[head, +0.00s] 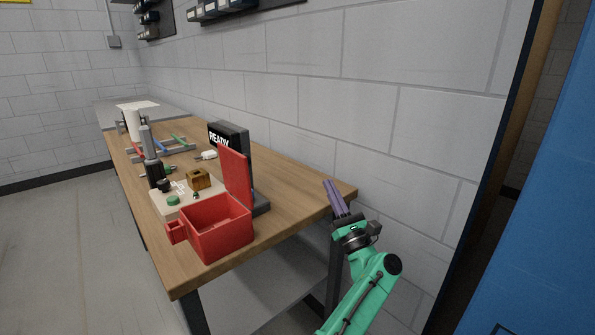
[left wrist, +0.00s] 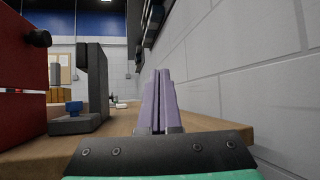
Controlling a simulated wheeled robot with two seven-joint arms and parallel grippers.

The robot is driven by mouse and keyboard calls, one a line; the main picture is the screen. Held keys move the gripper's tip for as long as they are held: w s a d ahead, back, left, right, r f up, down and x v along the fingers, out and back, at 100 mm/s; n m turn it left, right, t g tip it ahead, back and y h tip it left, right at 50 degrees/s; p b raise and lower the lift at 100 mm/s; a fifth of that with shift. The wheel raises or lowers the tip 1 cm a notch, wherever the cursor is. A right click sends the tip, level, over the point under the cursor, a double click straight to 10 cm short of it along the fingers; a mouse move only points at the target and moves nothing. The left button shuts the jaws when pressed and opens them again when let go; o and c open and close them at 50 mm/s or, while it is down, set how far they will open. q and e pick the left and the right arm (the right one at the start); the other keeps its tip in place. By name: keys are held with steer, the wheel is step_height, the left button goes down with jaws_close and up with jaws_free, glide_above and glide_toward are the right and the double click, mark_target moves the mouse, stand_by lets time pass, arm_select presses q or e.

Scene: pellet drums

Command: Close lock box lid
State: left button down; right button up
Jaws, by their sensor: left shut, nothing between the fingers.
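The red lock box (head: 228,240) stands at the near end of the wooden table. Its red lid (head: 235,172) is open and stands roughly upright at the box's right side. In the left wrist view a red panel, apparently the lid (left wrist: 18,85), fills the left edge, with a dark knob on it. My left gripper (head: 334,186) is by the table's right edge, right of the lid and apart from it. Its purple fingers, also in the left wrist view (left wrist: 158,75), are together and empty. My right gripper is not in view.
A black READY sign (head: 228,138) stands just behind the lid. A pale tray with a brass-coloured block (head: 198,179), a dark bottle (head: 154,170) and a coloured rack (head: 165,146) are farther back. The block wall (left wrist: 240,75) runs close along the right. Bare tabletop (head: 295,195) lies between lid and gripper.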

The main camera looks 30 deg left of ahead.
mark_target(242, 172)
arm_select(q)
steer(key=s+r+n+g+h+b, duration=0.2)
steer(key=s+r+n+g, duration=0.4)
steer(key=n, duration=0.6)
steer(key=s+r+n+g+h+b, duration=0.1)
steer(key=s+r+n+g, duration=0.25)
steer(key=n+g, duration=0.6)
steer(key=s+a+n+t+p, duration=0.2)
steer(key=a+p, duration=0.1)
steer(key=a, duration=0.9)
steer(key=shift+n, duration=0.35)
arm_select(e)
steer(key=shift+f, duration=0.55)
arm_select(q)
steer(key=shift+s+t, duration=0.1)
steer(key=shift+t, duration=0.15)
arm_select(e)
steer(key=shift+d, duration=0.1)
